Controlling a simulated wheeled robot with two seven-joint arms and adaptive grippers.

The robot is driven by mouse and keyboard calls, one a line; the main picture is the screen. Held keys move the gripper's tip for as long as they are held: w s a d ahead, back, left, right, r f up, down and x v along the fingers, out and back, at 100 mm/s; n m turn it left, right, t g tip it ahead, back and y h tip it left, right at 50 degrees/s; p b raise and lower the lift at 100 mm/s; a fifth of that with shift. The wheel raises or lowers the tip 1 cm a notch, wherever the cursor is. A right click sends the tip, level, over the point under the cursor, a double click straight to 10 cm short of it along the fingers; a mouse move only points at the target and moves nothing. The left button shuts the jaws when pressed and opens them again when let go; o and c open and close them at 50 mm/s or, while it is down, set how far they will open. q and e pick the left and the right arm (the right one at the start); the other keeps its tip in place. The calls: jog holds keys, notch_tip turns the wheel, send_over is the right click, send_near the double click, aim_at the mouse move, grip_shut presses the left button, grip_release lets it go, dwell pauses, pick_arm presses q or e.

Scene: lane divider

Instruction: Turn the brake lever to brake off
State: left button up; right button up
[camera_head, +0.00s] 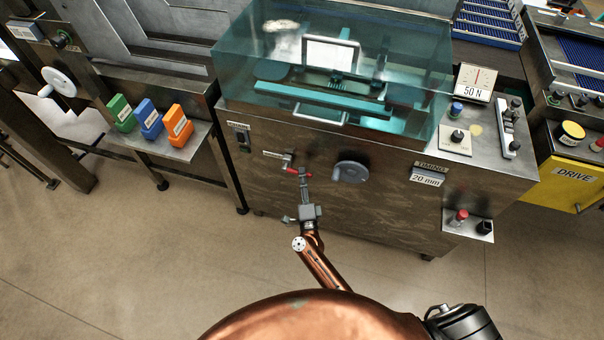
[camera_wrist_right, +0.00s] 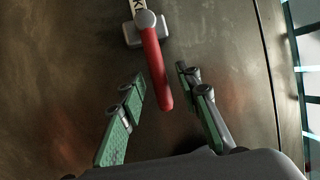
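The brake lever has a red handle (camera_wrist_right: 156,70) on a grey pivot block (camera_wrist_right: 133,36), with part of a white label above it. In the head view the red handle (camera_head: 291,171) is on the front panel of the machine. My right gripper (camera_wrist_right: 161,78) is open, with one green-padded finger on each side of the handle's lower end. I cannot tell whether a finger touches it. In the head view my right gripper (camera_head: 304,178) reaches up to the lever from below and hides its end. My left gripper is not in view.
Green (camera_head: 121,113), blue (camera_head: 149,120) and orange (camera_head: 179,127) blocks stand on a shelf at left. The floor in front is clear.

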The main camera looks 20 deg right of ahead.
jog(key=shift+x, duration=0.8)
grip_shut()
